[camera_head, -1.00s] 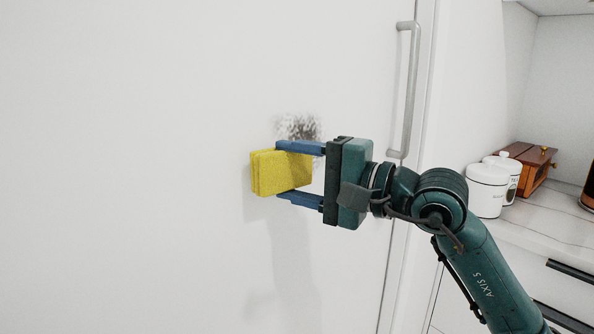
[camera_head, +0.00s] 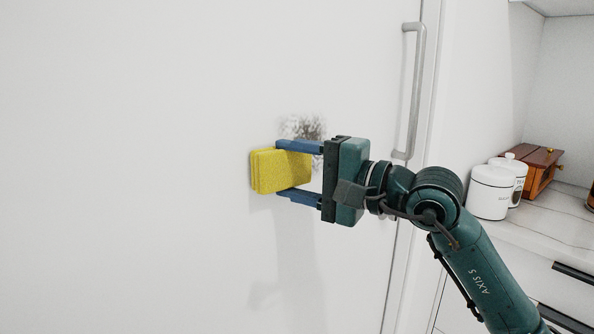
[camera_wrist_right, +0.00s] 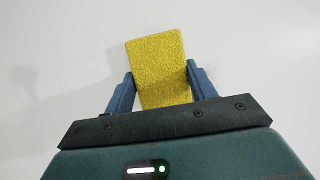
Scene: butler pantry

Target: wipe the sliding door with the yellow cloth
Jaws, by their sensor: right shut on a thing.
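The white sliding door (camera_head: 130,170) fills the left and middle of the head view, with a vertical grey handle (camera_head: 413,90) near its right edge. A dark grey smudge (camera_head: 305,127) marks the door just above my right gripper (camera_head: 298,171). That gripper is shut on the folded yellow cloth (camera_head: 280,171), its blue fingers above and below it. The cloth also shows between the fingers in the right wrist view (camera_wrist_right: 160,65). It is close to the door, just below and left of the smudge; I cannot tell if it touches. My left gripper is not in view.
On the right, a pale counter (camera_head: 560,229) holds white canisters (camera_head: 491,192) and a brown wooden box (camera_head: 541,168). Drawers with dark handles (camera_head: 573,273) are below. The door face left of the cloth is clear.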

